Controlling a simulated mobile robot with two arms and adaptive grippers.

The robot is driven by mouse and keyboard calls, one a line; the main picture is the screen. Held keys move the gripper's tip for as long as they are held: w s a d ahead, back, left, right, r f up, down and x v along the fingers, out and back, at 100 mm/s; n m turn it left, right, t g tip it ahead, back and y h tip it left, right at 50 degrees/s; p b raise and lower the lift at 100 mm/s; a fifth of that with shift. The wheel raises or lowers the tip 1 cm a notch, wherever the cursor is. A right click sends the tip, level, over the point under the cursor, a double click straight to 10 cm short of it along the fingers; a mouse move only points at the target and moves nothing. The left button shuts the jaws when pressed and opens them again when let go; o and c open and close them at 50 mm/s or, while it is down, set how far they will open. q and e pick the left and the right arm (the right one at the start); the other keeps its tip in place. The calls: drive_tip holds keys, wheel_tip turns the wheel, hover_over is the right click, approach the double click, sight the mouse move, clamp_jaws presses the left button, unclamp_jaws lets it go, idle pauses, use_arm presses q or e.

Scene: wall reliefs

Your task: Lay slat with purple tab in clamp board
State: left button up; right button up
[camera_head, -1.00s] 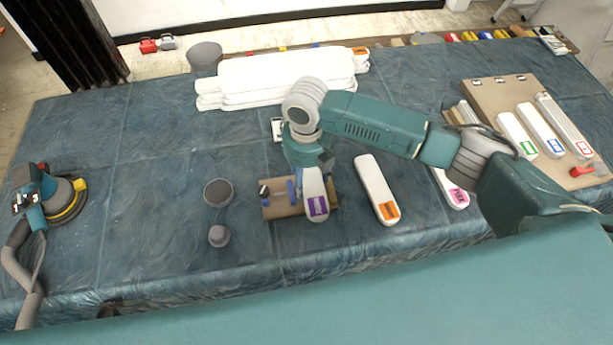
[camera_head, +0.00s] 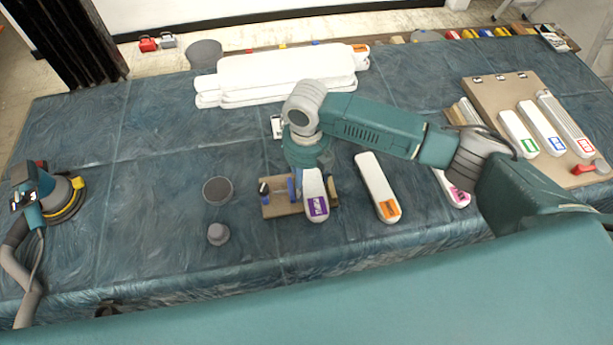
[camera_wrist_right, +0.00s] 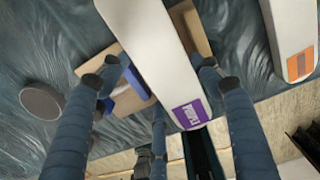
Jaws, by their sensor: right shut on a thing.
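The white slat with the purple tab (camera_head: 317,206) is at the front middle of the table in the head view. It lies across or just above a small tan board with blue blocks (camera_head: 284,210), which looks like the clamp board; I cannot tell whether they touch. My right gripper (camera_head: 312,172) points down over the slat's far part. In the right wrist view its fingers (camera_wrist_right: 158,68) stand on both sides of the slat (camera_wrist_right: 148,45), shut on it. The board (camera_wrist_right: 95,66) shows on both sides of the slat, its middle hidden. My left gripper is out of view.
An orange-tab slat (camera_head: 376,185) lies close to the right, then a pink-tab slat (camera_head: 455,190). A large tan board (camera_head: 490,95) holds green, blue and red-tab slats. Grey round pieces (camera_head: 217,190) and a sander (camera_head: 45,197) are left.

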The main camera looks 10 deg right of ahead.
drive_tip(key=shift+f, duration=0.35)
drive_tip(key=o, duration=1.3)
wheel_tip(320, 180, up, 12)
